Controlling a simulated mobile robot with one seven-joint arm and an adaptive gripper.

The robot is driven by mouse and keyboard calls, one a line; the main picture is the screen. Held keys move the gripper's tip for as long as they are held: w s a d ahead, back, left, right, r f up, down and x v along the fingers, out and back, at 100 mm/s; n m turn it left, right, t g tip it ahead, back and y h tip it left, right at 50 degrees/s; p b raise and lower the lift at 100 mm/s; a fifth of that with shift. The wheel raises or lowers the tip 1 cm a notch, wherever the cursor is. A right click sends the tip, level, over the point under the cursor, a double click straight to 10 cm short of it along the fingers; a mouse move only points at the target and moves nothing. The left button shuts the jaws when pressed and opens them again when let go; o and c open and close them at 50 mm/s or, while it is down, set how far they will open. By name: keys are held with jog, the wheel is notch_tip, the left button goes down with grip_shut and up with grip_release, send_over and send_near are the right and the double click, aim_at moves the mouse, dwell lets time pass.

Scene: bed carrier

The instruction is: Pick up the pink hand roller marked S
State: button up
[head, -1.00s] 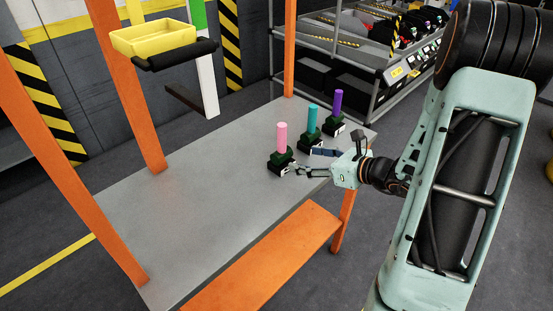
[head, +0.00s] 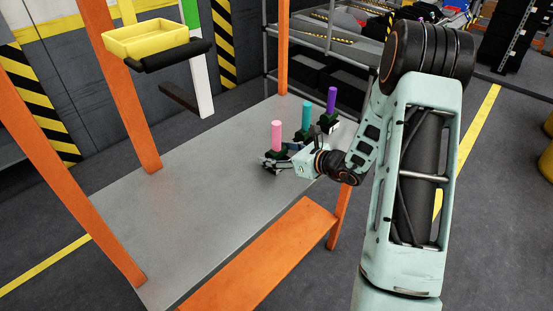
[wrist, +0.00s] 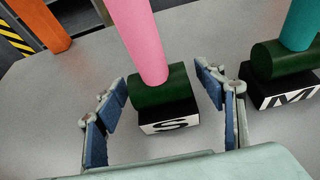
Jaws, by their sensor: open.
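The pink hand roller (head: 277,135) stands upright on the grey table in the head view. In the wrist view the pink roller (wrist: 147,45) rises from a dark green cylinder on a black block, whose white front is marked S. My gripper (wrist: 164,92) is open, with one blue-padded finger on each side of the roller's base. Neither finger visibly presses on it. In the head view my gripper (head: 277,162) is low at the roller's near side and partly hides its base.
A teal roller (head: 306,115) with a base marked M (wrist: 295,92) stands close to the right. A purple roller (head: 331,98) stands farther back. The grey table (head: 190,210) is clear to the left. Orange posts (head: 283,50) rise at its edges.

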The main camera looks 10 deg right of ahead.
jog(key=c, duration=1.4)
jog(key=shift+r, duration=0.1)
